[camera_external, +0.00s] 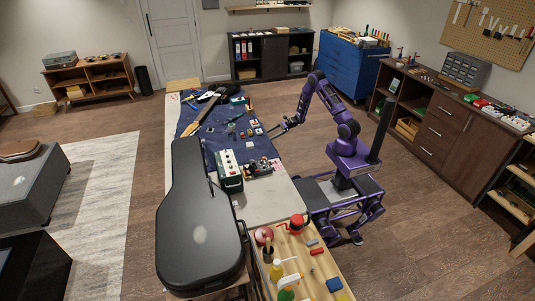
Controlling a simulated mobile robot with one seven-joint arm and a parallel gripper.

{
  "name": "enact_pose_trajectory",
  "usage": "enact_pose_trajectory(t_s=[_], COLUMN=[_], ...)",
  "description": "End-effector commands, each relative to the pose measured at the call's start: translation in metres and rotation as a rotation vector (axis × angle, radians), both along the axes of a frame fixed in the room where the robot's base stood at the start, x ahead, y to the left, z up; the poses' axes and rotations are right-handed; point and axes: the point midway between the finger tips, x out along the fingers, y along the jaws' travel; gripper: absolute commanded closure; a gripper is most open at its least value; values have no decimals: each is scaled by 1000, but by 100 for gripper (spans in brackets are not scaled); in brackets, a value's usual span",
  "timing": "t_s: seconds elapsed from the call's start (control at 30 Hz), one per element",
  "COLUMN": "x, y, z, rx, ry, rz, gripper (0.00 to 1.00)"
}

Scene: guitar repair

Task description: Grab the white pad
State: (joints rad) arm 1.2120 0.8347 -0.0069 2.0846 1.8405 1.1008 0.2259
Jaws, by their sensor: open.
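My gripper (274,130) is open and hangs at the right edge of the workbench, beside the blue cloth (200,137). Nothing shows between its fingers. Several small pale and coloured items (247,133) lie on the cloth just left of it. One of them may be the white pad, but they are too small to tell apart.
A guitar (203,112) lies on the far part of the cloth. A green-grey device (229,172) and a small dark machine (259,167) stand on the bench. A black guitar case (198,235) fills the left side.

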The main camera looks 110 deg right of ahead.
Motion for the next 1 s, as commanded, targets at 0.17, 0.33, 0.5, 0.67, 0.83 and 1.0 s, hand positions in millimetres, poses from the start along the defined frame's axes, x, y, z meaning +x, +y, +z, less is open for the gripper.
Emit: enact_pose_trajectory(t_s=[0.17, 0.33, 0.5, 0.67, 0.83, 1.0], x=[13, 47, 80, 103, 112, 133], y=[-5, -6, -8, -9, -10, -11], z=[-6, -20, -35, -44, -47, -56], rx=[10, 10, 9, 8, 8, 8], ry=[-15, -15, -13, -12, -12, -13], rz=[-29, -27, -27, -29, -29, -26], gripper=[0, 0, 0, 0, 0, 0])
